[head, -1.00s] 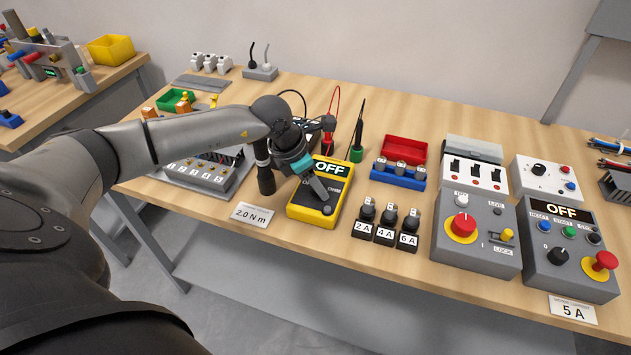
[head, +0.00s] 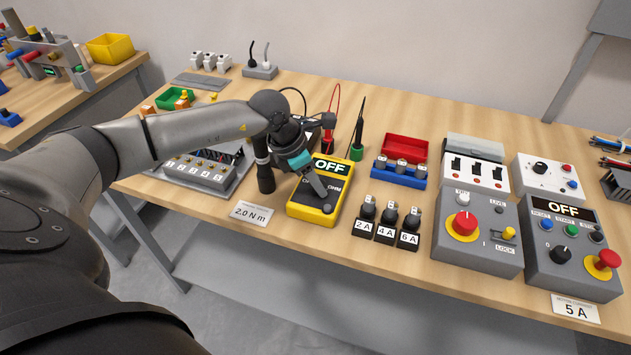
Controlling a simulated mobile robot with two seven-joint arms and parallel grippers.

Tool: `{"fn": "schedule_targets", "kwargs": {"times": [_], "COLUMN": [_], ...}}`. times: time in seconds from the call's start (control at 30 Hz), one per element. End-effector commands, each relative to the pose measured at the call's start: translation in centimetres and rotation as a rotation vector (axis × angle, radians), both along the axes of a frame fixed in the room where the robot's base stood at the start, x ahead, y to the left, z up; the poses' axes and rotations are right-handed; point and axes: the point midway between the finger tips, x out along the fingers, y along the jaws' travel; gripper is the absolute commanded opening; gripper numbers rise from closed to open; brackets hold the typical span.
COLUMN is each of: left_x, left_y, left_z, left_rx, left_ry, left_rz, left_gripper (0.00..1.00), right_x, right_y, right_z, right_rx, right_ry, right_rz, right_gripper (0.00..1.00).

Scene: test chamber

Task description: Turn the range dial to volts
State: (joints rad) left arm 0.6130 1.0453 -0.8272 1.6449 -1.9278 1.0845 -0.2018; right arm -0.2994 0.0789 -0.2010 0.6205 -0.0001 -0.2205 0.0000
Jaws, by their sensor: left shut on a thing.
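The yellow multimeter (head: 306,211) lies on the wooden bench, with a dark face and a display (head: 331,167) that reads OFF. My left gripper (head: 325,203) reaches down over the meter's face, its fingers together at the lower right part of it. It is shut on the range dial, which is mostly hidden by the fingers. The dial's pointer cannot be made out. Part of the label OHM shows to the right of the fingers. My right gripper is not in view.
Red and black probes (head: 328,143) stand behind the meter. Fuses marked 2 A, 4 A and 6 A (head: 388,232) stand close to its right. A 2.0 N m card (head: 254,214) lies to its left. Grey control boxes (head: 478,236) fill the right side.

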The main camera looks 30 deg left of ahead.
Motion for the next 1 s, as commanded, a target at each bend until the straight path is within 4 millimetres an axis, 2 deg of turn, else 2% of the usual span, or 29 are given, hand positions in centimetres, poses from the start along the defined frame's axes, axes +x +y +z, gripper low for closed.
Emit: {"fn": "schedule_targets", "kwargs": {"times": [0.6,1.0], "left_x": [0.5,0.7], "left_y": [0.2,0.3], "left_z": [-0.2,-0.1], "left_rx": [-0.001,-0.001], "left_ry": [-0.004,-0.004], "left_rz": [-0.53,-0.835], "left_gripper": [0.0,0.0], "right_x": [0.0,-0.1], "right_y": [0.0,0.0], "right_z": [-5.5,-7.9], "right_rx": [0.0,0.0], "right_ry": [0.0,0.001], "right_rz": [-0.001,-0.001], "right_gripper": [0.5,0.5]}}
